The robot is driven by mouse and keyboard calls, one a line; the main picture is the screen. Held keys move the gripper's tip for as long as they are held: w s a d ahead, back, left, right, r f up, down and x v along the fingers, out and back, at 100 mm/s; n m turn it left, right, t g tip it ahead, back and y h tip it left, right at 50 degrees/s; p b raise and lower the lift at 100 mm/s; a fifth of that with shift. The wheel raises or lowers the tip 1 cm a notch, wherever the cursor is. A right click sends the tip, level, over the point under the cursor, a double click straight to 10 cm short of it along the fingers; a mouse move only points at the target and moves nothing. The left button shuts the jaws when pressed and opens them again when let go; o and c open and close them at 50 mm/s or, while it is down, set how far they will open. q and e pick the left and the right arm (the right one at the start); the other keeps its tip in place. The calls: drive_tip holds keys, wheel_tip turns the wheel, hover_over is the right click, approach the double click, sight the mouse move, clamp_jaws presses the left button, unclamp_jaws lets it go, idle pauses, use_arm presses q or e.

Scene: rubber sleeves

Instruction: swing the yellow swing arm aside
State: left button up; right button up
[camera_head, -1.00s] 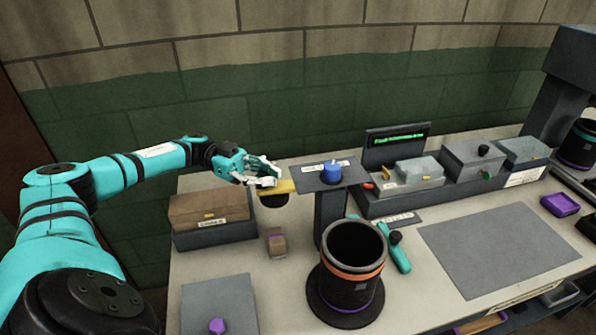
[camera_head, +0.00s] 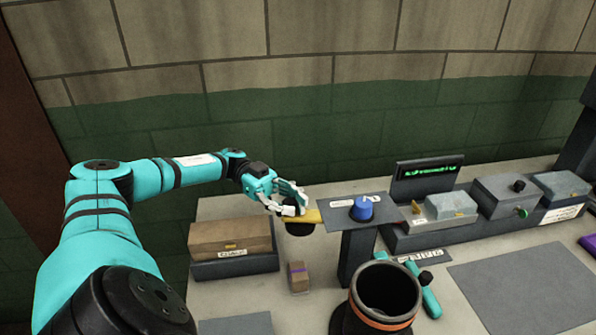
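The yellow swing arm (camera_head: 315,217) is a short flat bar. It sticks out to the left from under a grey plate (camera_head: 343,216) on a dark post (camera_head: 354,254). A dark round cup-like piece (camera_head: 299,229) hangs under its left end. My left gripper (camera_head: 298,204) is at that left end, with its pale fingers over and beside the bar and partly hiding it. Whether the fingers are closed on the bar or only next to it cannot be told.
A blue knob (camera_head: 361,208) sits on the grey plate. A brown box (camera_head: 230,238) and a small brown block (camera_head: 298,277) are on the left. A grey mat (camera_head: 520,285) lies bare on the right.

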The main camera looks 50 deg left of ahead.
use_arm(q)
drive_tip(key=o, duration=0.7)
drive_tip(key=shift+s+a, duration=0.4)
drive_tip(key=shift+w, duration=0.1)
drive_tip(key=shift+a, duration=0.4)
drive_tip(key=a, duration=0.6)
drive_tip(key=shift+s+a, duration=0.25)
drive_tip(key=shift+a, duration=0.1)
drive_tip(key=shift+c, duration=0.3)
